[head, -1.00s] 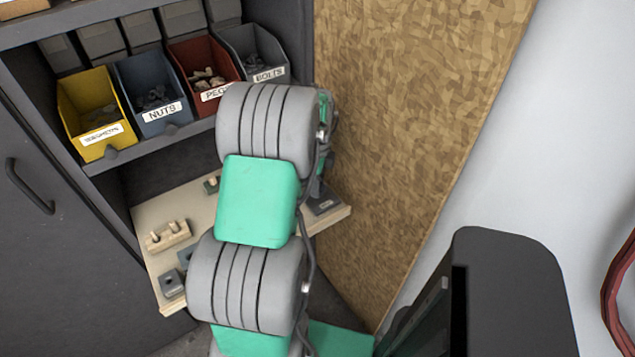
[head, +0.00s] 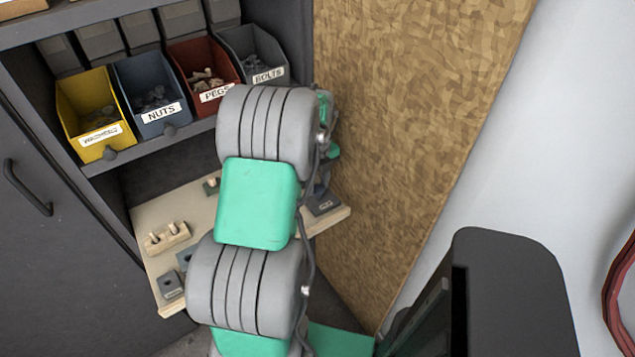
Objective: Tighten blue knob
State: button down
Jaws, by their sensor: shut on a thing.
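No blue knob can be made out in the head view. My own arm, with grey ribbed joints and green covers, rises through the middle and hides the centre of the low wooden shelf (head: 192,206). My gripper is hidden behind the arm, so its jaws and anything between them do not show. A small blue-grey block (head: 184,259) on the shelf is partly covered by the arm. A dark block with a small label (head: 324,206) sits at the shelf's right end, close to the far end of my arm.
A wooden block with two pegs (head: 168,237) and a dark block with a hole (head: 171,285) stand on the shelf's left. Yellow (head: 92,146), blue (head: 149,117), red (head: 207,93) and grey (head: 265,75) bins stand above. A plywood panel (head: 410,130) bounds the right.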

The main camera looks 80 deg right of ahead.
aim_at(318, 187)
jog(key=shift+d+r, duration=0.15)
jog(key=shift+r, duration=0.1)
jog(key=c, duration=1.3)
grip_release()
jog(key=o, duration=0.4)
jog(key=shift+f, duration=0.15)
jog(key=shift+c, duration=0.2)
notch_tip(318, 187, up, 8)
jog(key=shift+f, duration=0.1)
